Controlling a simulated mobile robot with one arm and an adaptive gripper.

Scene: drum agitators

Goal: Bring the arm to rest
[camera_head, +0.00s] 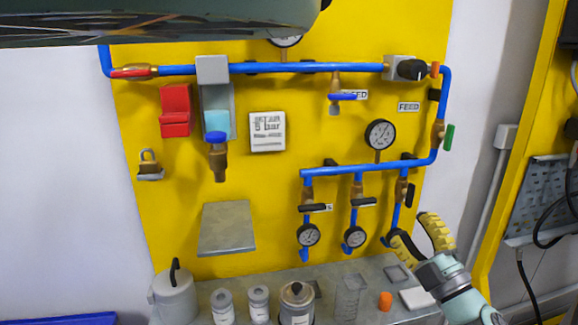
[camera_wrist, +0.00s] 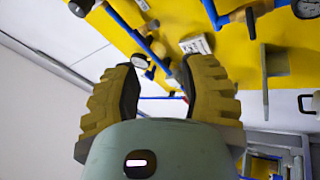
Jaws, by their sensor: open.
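My gripper (camera_head: 418,240) is at the lower right in the head view, in front of the yellow panel's lower right part. Its two yellow ribbed fingers are spread apart with nothing between them. In the wrist view my gripper (camera_wrist: 158,90) also shows open and empty, pointing toward the panel and its blue pipes. The fingers overlap the lower end of the right blue branch pipe in the head view; I cannot tell whether they touch it.
The yellow panel (camera_head: 265,185) carries blue pipes (camera_head: 300,68), valves and gauges (camera_head: 380,134). A grey shelf (camera_head: 227,228) juts from it. Below, a bench holds a lidded pot (camera_head: 175,298), small jars (camera_head: 222,307), a canister (camera_head: 297,305) and an orange piece (camera_head: 385,301). White wall lies left.

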